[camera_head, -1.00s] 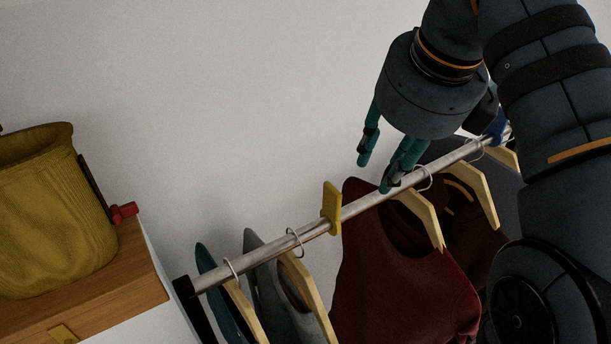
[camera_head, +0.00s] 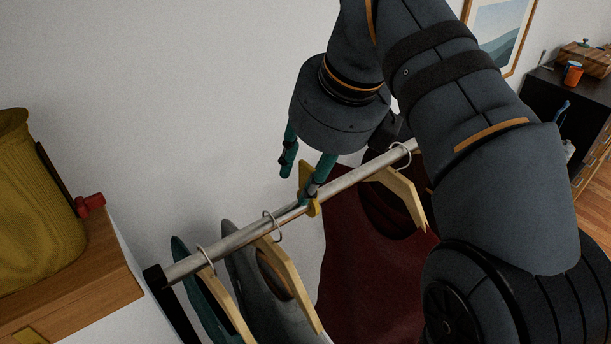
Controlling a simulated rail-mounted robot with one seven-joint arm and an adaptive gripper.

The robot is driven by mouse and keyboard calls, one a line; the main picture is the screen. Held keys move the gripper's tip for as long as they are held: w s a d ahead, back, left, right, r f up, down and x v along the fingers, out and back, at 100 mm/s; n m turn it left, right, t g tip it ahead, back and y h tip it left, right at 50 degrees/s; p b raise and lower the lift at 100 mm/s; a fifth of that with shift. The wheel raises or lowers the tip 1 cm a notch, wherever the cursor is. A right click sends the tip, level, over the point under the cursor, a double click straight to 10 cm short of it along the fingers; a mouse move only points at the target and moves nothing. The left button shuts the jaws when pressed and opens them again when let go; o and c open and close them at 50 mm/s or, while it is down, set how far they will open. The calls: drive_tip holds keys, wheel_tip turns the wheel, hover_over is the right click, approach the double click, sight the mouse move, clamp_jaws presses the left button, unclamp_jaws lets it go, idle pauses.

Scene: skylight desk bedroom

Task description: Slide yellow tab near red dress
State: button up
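The yellow tab (camera_head: 312,208) sits upright on the metal hanging rail (camera_head: 345,182), between the grey garment's hook and the red dress's hook. The red dress (camera_head: 345,260) hangs on a wooden hanger (camera_head: 404,197) to the right of the tab. My gripper (camera_head: 297,184) is at the tab from above, with its two teal fingers spread apart. The right finger overlaps the tab in the picture and hides part of it. The left finger is behind the rail, near the wall. I cannot tell whether a finger touches the tab.
A grey garment (camera_head: 240,255) and a teal garment (camera_head: 190,268) hang left of the tab. A yellow basket (camera_head: 35,205) stands on a wooden box (camera_head: 85,285) at the left. My arm covers the rail's right end. A dark cabinet (camera_head: 540,100) stands at the far right.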

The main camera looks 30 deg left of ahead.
drive_tip(key=shift+c, duration=1.4)
clamp_jaws()
